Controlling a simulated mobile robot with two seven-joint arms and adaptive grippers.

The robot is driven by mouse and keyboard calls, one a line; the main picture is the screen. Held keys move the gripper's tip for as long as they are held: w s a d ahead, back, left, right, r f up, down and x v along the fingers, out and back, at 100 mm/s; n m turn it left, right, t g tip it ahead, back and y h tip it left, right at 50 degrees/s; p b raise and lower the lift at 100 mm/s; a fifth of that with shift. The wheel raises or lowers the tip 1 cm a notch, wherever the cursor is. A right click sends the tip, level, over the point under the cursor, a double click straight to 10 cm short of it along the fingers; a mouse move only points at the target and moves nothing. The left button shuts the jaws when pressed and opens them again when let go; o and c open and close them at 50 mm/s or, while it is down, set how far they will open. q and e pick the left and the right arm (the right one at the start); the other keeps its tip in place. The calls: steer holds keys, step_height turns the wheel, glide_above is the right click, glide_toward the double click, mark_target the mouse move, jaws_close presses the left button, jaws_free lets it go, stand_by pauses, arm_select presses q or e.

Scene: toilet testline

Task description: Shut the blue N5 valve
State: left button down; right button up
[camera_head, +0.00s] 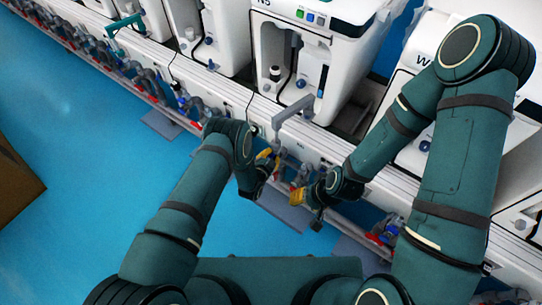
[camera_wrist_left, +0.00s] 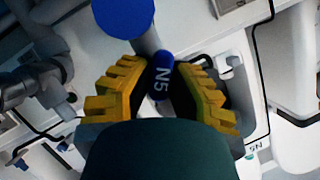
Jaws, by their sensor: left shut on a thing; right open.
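The blue N5 valve handle (camera_wrist_left: 161,76) shows in the left wrist view, between the two yellow-padded fingers of my left gripper (camera_wrist_left: 160,92). In the head view my left gripper (camera_head: 268,160) is at the pipes below the machine marked N5 (camera_head: 310,60). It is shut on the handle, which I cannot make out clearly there. My right gripper (camera_head: 305,197) is open and empty, a little lower and to the right, near red-handled pipe fittings.
A large blue round cap (camera_wrist_left: 123,15) on a grey pipe is close above the left fingers. A row of white machines stands behind a white rail (camera_head: 225,90), with more valves along it. Open blue floor (camera_head: 90,130) lies at the left, with a brown box (camera_head: 15,185) at the edge.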

stand_by(0.4)
arm_select(q)
steer(key=c, duration=0.9)
jaws_free()
steer(key=v, duration=1.2)
steer(key=shift+o, duration=0.2)
